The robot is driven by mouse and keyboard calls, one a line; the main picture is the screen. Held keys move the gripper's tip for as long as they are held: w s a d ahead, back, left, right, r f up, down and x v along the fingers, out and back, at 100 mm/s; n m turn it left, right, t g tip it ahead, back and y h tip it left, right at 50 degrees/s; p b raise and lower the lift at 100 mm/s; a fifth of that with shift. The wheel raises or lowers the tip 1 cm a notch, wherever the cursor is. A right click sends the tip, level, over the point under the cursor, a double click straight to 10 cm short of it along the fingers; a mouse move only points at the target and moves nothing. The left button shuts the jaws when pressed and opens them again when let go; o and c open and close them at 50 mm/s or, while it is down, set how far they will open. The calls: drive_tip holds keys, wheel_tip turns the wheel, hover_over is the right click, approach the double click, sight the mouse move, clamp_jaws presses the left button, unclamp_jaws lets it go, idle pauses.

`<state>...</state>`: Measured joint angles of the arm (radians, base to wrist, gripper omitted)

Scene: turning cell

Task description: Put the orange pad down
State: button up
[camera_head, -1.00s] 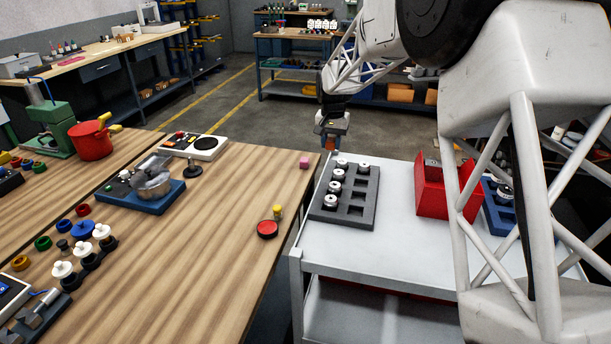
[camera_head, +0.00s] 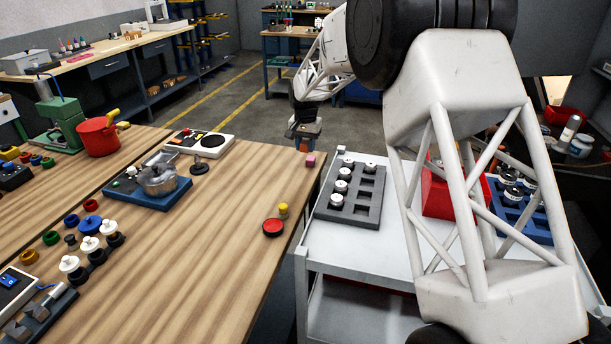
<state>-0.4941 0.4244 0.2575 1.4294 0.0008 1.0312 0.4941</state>
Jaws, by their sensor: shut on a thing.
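My gripper (camera_head: 304,138) is at the upper middle of the head view, beyond the far right corner of the wooden table and near the far left corner of the white cart. It points down and is shut on the orange pad (camera_head: 304,147), of which only a small bit shows below the fingers. The pad is small and far off, so its exact shape and height above any surface are hard to tell.
A pink cube (camera_head: 311,159) is on the table's far right corner, close below the gripper in the picture. A red dish (camera_head: 272,228) and yellow piece (camera_head: 283,210) lie near the table's right edge. A grey tray (camera_head: 367,208) and red bin (camera_head: 438,195) stand on the cart.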

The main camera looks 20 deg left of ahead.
hover_over(306, 175)
drive_tip(key=shift+s+f, duration=0.1)
drive_tip(key=shift+f, duration=2.4)
drive_tip(key=shift+f, duration=0.1)
drive_tip(key=shift+f, duration=2.4)
drive_tip(key=shift+f, duration=0.1)
drive_tip(key=o, duration=1)
drive_tip(key=shift+o, duration=0.2)
wheel_tip(306, 175, up, 12)
drive_tip(key=shift+r, duration=0.1)
